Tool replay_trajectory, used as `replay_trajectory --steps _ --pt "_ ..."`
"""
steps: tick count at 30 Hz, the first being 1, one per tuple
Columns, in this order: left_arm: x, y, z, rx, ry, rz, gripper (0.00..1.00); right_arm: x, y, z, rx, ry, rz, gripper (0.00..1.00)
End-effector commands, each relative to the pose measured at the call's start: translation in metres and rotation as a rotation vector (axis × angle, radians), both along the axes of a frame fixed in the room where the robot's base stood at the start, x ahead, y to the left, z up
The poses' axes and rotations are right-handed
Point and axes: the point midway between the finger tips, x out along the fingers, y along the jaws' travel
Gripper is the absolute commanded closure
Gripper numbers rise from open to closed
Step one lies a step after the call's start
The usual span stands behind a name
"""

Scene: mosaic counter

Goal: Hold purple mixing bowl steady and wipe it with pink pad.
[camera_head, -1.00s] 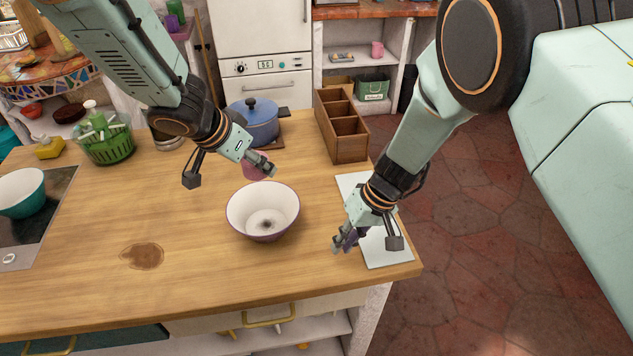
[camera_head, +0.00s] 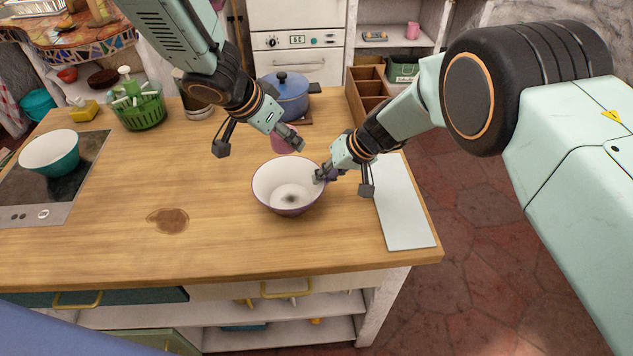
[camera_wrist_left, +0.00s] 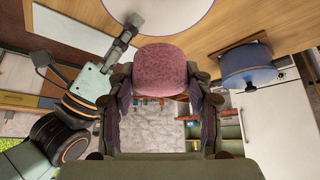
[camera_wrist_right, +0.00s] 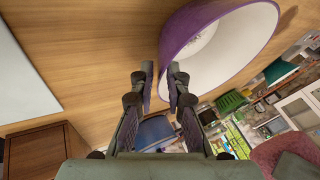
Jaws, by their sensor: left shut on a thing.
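The purple mixing bowl (camera_head: 288,211) stands upright on the wooden counter, white inside with a dark smudge at its bottom. My left gripper (camera_head: 290,140) is shut on the pink pad (camera_head: 286,147) just behind the bowl's far rim. The pad also shows between the fingers in the left wrist view (camera_wrist_left: 168,72). My right gripper (camera_head: 325,175) is at the bowl's right rim. In the right wrist view its fingers (camera_wrist_right: 160,82) are apart, with the bowl's purple side (camera_wrist_right: 172,45) close by one fingertip; I cannot tell if they touch.
A blue pot (camera_head: 287,98) stands behind the bowl, and a wooden divided box (camera_head: 368,92) behind my right arm. A white board (camera_head: 405,215) lies at the right edge. A teal bowl (camera_head: 62,158) sits on the dark hob at left. The counter's front middle is clear, with a brown stain (camera_head: 168,220).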

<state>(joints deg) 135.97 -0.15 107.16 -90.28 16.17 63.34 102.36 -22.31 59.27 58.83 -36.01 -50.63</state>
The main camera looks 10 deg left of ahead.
Motion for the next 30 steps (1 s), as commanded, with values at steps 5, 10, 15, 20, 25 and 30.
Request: replay_trajectory --steps 5,10,15,20,25,30 --pt "0.000 0.000 0.000 0.000 0.000 0.000 0.74 0.003 0.013 -0.021 0.001 0.000 0.000 0.85" --pt "0.000 0.000 0.000 0.000 0.000 0.000 0.74 0.005 0.020 -0.033 0.001 0.000 0.000 0.85" --pt "0.000 0.000 0.000 0.000 0.000 0.000 0.74 0.006 0.024 -0.038 0.001 0.000 -0.001 0.85" --pt "0.000 0.000 0.000 0.000 0.000 0.000 0.74 0.006 0.024 -0.039 0.000 -0.001 -0.002 0.85" --pt "0.000 0.000 0.000 0.000 0.000 0.000 0.74 0.006 0.024 -0.039 0.000 -0.001 -0.002 0.86" --pt "0.000 0.000 0.000 0.000 0.000 0.000 0.74 0.006 0.024 -0.039 0.000 -0.001 -0.002 1.00"
